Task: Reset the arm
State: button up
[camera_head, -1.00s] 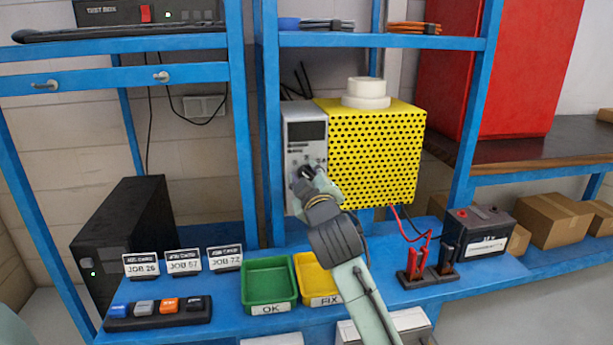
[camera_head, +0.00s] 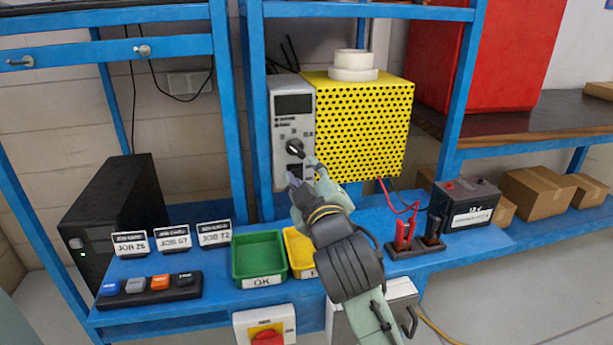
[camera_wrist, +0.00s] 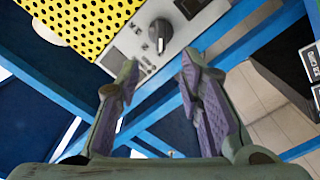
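My gripper (camera_head: 303,172) is in front of the grey control panel (camera_head: 292,101) of the yellow perforated box (camera_head: 362,128). In the wrist view its two purple-padded fingers (camera_wrist: 158,88) stand apart with nothing between them. A black rotary knob (camera_head: 294,147) with a white mark sits on the panel. The knob also shows in the wrist view (camera_wrist: 160,28), beyond the fingertips and apart from them. My arm reaches up from the bottom of the head view and hides part of the yellow bin (camera_head: 298,250).
A green bin (camera_head: 259,257) and JOB cards (camera_head: 172,238) stand on the blue bench left of my arm. A battery (camera_head: 465,203) and red and black clamps (camera_head: 414,235) are to its right. A red switch (camera_head: 267,338) sits below the front edge. Blue uprights flank the box.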

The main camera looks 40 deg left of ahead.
jog(key=shift+s+d, duration=0.2)
dwell(0.5)
